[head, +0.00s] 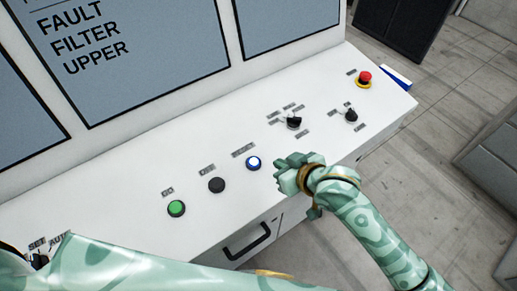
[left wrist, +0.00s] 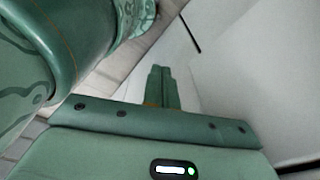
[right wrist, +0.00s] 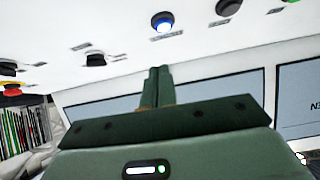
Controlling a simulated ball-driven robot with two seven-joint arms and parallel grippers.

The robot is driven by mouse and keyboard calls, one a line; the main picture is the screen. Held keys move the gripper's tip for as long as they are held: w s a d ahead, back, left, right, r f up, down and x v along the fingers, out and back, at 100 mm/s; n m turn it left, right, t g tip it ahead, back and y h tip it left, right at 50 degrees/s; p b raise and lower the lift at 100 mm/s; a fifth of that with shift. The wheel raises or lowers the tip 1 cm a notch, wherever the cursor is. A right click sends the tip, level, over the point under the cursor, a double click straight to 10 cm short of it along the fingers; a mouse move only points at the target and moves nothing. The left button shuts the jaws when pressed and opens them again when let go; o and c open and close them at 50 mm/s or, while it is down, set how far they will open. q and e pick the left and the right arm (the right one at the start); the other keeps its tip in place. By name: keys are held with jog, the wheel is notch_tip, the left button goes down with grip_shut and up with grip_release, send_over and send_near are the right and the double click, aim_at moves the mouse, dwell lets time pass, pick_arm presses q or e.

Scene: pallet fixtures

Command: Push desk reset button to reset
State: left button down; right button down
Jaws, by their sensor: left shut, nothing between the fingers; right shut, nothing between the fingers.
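The blue-ringed button with a lit white centre (head: 253,163) sits on the white sloped desk, last in a row of three; its small label is hard to read. It also shows in the right wrist view (right wrist: 162,22), beyond the fingertips. My right gripper (head: 279,170) is shut and empty, just right of this button and apart from it. Its closed fingers also show in the right wrist view (right wrist: 160,72). My left gripper (left wrist: 160,72) shows in the left wrist view, shut and empty near a pale surface. In the head view its fingers are hidden.
A green button (head: 176,208) and a dark button (head: 216,185) lie left of the lit one. Two black selector knobs (head: 293,122) (head: 351,116) and a red emergency stop (head: 364,77) stand to the right. Screens (head: 130,40) rise behind the desk. A black handle (head: 247,241) is on the front.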

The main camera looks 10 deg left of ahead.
jog(key=shift+s+a+r, duration=0.25)
jog(key=shift+a+r, duration=0.1)
jog(key=shift+r, duration=0.3)
jog(key=b, duration=0.1)
send_over(253, 158)
jog(key=s+d, duration=0.3)
notch_tip(253, 158, down, 6)
jog(key=shift+w+a, duration=0.15)
jog(key=f, duration=0.3)
jog(key=shift+w+a+f+b, duration=0.15)
jog(key=shift+a+b, duration=0.05)
jog(key=shift+b, duration=0.2)
jog(key=shift+f, duration=0.35)
jog(key=shift+f, duration=0.1)
